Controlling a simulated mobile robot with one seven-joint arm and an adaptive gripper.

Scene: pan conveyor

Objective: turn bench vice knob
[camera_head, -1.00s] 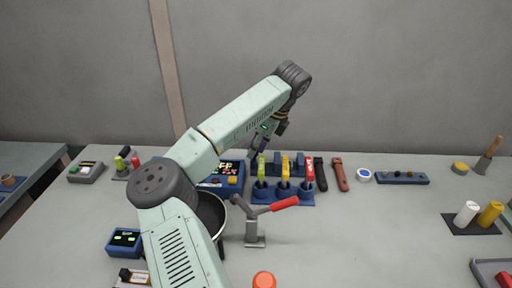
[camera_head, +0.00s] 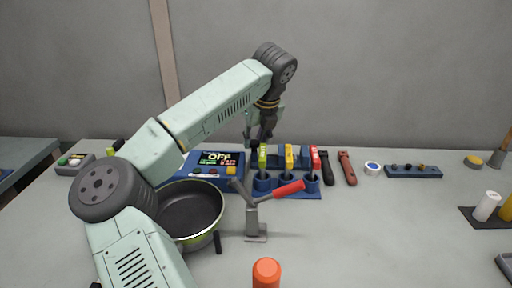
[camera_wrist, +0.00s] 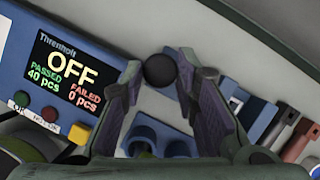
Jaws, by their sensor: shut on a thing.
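A round black knob (camera_wrist: 160,70) sits between the two fingertips of my gripper (camera_wrist: 162,76) in the wrist view. The fingers are closed on its sides.
A blue control box (camera_head: 212,165) with an "OFF" screen stands left of my gripper. Blue holders with green, yellow and red handles (camera_head: 289,158) stand close in front. Nearer are a dark pan (camera_head: 190,210) and a grey stand (camera_head: 252,218) with a red lever.

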